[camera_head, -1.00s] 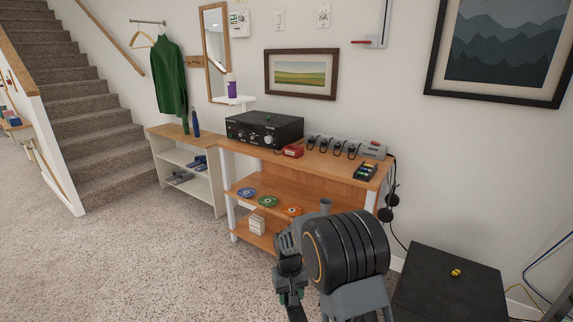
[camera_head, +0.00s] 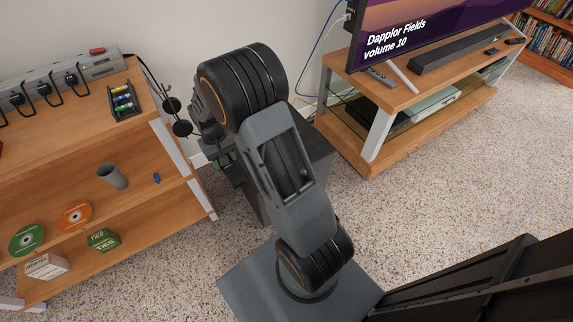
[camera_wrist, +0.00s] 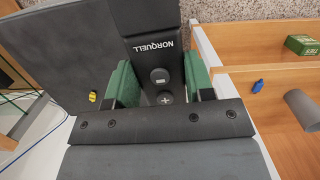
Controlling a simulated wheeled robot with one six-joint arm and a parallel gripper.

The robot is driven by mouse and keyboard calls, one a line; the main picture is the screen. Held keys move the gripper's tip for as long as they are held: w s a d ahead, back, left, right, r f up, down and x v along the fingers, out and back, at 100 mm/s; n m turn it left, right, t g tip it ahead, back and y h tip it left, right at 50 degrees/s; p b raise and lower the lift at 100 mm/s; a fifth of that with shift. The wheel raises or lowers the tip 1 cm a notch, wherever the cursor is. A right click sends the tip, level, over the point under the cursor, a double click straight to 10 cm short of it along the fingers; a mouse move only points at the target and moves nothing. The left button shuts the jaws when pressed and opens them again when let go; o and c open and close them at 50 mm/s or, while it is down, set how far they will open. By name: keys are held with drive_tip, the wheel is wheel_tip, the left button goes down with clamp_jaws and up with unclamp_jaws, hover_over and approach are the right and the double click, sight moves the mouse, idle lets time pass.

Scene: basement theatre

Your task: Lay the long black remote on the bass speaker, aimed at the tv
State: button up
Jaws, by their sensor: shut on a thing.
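My gripper (camera_wrist: 160,88) has its two green-padded fingers shut on a long black remote (camera_wrist: 152,48) in the wrist view. The remote shows round buttons and the upside-down word NORQUELL. In the head view the speaker (camera_head: 319,145) is partly hidden behind my arm, and the gripper (camera_head: 224,158) is mostly hidden too. The tv (camera_head: 430,22) stands at upper right.
A yellow object (camera_wrist: 93,96) lies on the speaker's top. A wooden shelf unit (camera_head: 90,135) stands left, with a grey cup (camera_head: 112,176) and headphones (camera_head: 178,115) hanging at its end. The tv stand (camera_head: 368,130) bears a soundbar (camera_head: 455,48) and a grey remote (camera_head: 380,77).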

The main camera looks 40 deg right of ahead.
drive_tip(key=s+d+f+m+t+y+b, duration=0.15)
drive_tip(key=s+d+m, duration=0.3)
drive_tip(key=d, duration=0.55)
drive_tip(key=s+d+f+m, duration=0.25)
drive_tip(key=d+m, duration=0.35)
drive_tip(key=d, duration=0.4)
drive_tip(key=s+d+f+m+b, duration=0.15)
drive_tip(key=s+d+m, duration=0.3)
drive_tip(key=d, duration=0.55)
drive_tip(key=shift+m, duration=0.5)
drive_tip(key=w+a+f+b, duration=0.1)
drive_tip(key=w+a+f, duration=0.1)
drive_tip(key=a+f, duration=0.1)
drive_tip(key=w+a+f+b, duration=0.1)
drive_tip(key=w+a+f, duration=0.2)
drive_tip(key=w+a+f+b, duration=0.1)
drive_tip(key=w+a+f, duration=0.1)
drive_tip(key=a+f, duration=0.1)
drive_tip(key=shift+w+a+f+b, duration=0.2)
drive_tip(key=shift+w+a+b, duration=0.15)
drive_tip(key=shift+a, duration=0.15)
drive_tip(key=shift+w+a+f+b, duration=0.1)
drive_tip(key=shift+a+f+b, duration=0.1)
drive_tip(key=shift+f+b, duration=0.6)
drive_tip(key=shift+w+a+f+b, duration=0.15)
drive_tip(key=shift+f+b, duration=0.1)
drive_tip(key=shift+f, duration=0.9)
drive_tip(key=shift+f, duration=0.15)
drive_tip(key=o, duration=1)
drive_tip(key=shift+c, duration=0.2)
